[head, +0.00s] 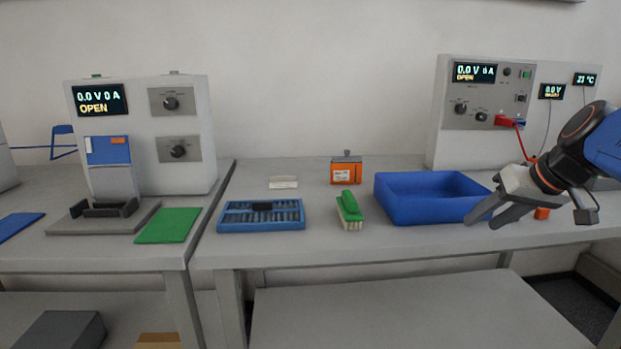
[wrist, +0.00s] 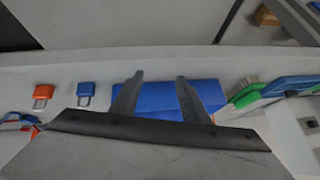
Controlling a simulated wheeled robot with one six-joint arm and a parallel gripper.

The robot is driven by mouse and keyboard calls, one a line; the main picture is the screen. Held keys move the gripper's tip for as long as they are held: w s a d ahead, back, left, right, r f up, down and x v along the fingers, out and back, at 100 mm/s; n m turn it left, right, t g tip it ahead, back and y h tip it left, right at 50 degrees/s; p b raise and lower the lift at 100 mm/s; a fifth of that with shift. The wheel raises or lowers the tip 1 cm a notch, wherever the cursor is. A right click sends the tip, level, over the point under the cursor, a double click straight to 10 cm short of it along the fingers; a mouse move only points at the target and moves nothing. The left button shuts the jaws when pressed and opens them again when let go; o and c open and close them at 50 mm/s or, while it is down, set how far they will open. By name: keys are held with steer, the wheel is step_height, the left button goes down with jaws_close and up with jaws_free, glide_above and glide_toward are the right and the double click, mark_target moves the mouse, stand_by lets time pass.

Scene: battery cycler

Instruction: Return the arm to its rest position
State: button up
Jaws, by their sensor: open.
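My gripper (head: 483,217) is at the right in the head view, in front of the right end of the blue bin (head: 425,212). Its two fingers are apart and nothing is between them. In the wrist view my gripper (wrist: 155,88) shows with both fingers spread, and the blue bin (wrist: 160,98) lies behind them. My arm comes in from the right edge of the head view. It hides part of the bench and the lower part of the right cycler.
A green brush (head: 349,208), an orange battery (head: 345,171) and a blue tray (head: 260,217) stand left of the bin. The right cycler (head: 440,110) has red and blue leads. An orange clip (wrist: 42,91) and a blue clip (wrist: 86,89) lie near the bin.

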steer(key=s+a+f+g+h, duration=0.1)
steer(key=s+a+f, duration=0.3)
steer(key=s+f, duration=0.5)
steer(key=s+a+f+g+h, duration=0.1)
steer(key=s+a+f, duration=0.3)
steer(key=s+f, duration=0.5)
steer(key=shift+a+f, duration=0.15)
steer(key=shift+a, duration=0.15)
